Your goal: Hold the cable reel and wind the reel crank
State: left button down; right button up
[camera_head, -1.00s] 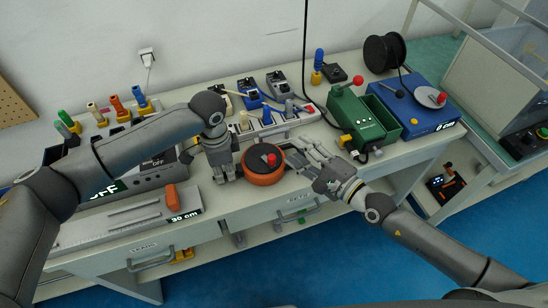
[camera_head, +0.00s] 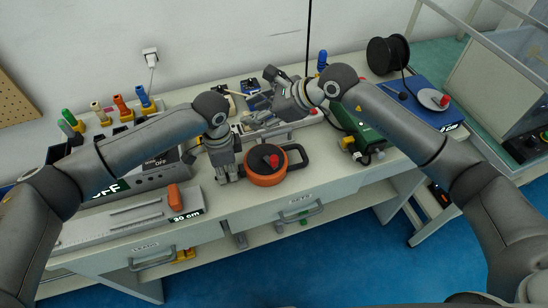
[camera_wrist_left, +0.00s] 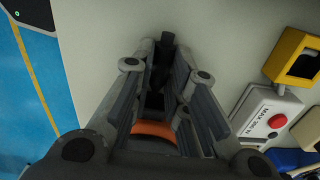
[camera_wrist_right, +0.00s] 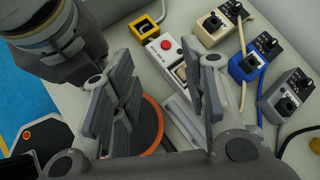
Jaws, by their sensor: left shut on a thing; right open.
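The cable reel (camera_head: 250,178) is a flat orange drum with a black top, near the front edge of the bench. A red crank knob (camera_head: 272,161) stands on its top, and a black loop handle (camera_head: 303,156) sticks out to its right. My left gripper (camera_head: 230,177) is shut on the reel's left side. In the left wrist view the orange rim (camera_wrist_left: 152,129) shows between the fingers (camera_wrist_left: 160,75). My right gripper (camera_head: 272,82) is open and empty, raised behind the reel over the bench. The right wrist view shows the orange rim (camera_wrist_right: 153,125) partly hidden behind its fingers (camera_wrist_right: 155,75).
A red-button box (camera_wrist_right: 165,45) and several small switch units (camera_wrist_right: 245,68) lie under the right gripper. A green box (camera_head: 352,122) stands right of the reel. A blue unit with a black spool (camera_head: 386,55) is farther right. A ruler fixture (camera_head: 130,218) lies front left.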

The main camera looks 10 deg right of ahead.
aim_at(274, 158)
jog(key=s+d+r+m+g+h, duration=0.25)
jog(key=s+g+h, duration=0.25)
jog(key=s+h, duration=0.35)
jog(key=shift+n+h, duration=0.25)
jog(key=shift+n, duration=0.1)
jog(key=f, duration=1.1)
jog(key=shift+d, duration=0.25)
grip_shut()
